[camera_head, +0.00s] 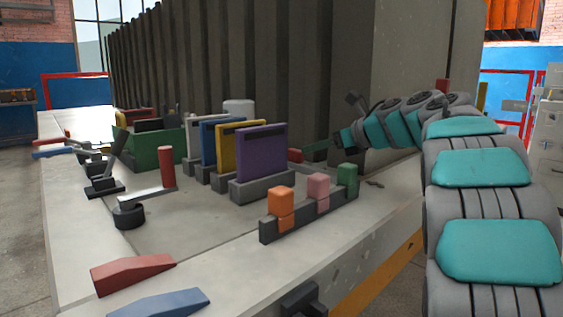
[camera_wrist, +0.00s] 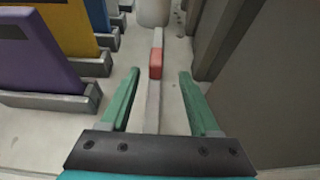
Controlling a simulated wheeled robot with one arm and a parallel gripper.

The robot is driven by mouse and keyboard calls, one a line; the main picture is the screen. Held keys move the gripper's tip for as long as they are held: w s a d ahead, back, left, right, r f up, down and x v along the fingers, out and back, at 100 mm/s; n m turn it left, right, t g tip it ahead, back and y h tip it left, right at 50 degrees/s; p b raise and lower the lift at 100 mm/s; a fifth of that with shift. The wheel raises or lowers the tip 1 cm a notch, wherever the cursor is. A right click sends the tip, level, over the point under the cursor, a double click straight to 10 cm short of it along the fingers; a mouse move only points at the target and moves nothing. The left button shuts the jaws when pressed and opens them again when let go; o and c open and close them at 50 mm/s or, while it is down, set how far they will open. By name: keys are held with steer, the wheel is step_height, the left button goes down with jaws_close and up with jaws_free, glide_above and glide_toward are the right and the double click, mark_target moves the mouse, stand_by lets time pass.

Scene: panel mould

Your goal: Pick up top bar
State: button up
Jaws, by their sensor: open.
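A long narrow grey bar with a red block (camera_wrist: 155,64) on it runs away from me in the wrist view; I take it for the top bar, but cannot be sure. My gripper (camera_wrist: 159,75) is open, with one green finger on each side of this bar and visible gaps to both. The red block lies midway between the fingertips or slightly beyond them. In the head view my gripper (camera_head: 314,151) is low by the dark ribbed wall, behind the purple panel; a small red piece (camera_head: 295,155) shows beside it. Most of the bar is hidden there.
Purple (camera_head: 261,154), yellow and blue panels stand in grey bases left of my gripper. A white cylinder (camera_head: 238,107) stands beyond. The dark ribbed wall (camera_head: 290,75) is close on the right. A rack with orange, pink and green blocks (camera_head: 312,216) sits nearer the table edge.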

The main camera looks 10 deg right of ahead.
mark_target(295, 155)
steer(key=x, duration=0.2)
steer(key=shift+w+a+f, duration=0.15)
steer(key=shift+w+a, duration=0.1)
steer(key=shift+w, duration=0.05)
steer(key=x, duration=0.4)
steer(key=shift+a+f, duration=0.3)
steer(key=shift+f, duration=0.1)
steer(key=shift+w+a+f, duration=0.2)
steer(key=shift+w+a, duration=0.1)
steer(key=shift+w, duration=0.1)
steer(key=shift+c, duration=0.3)
jaws_close()
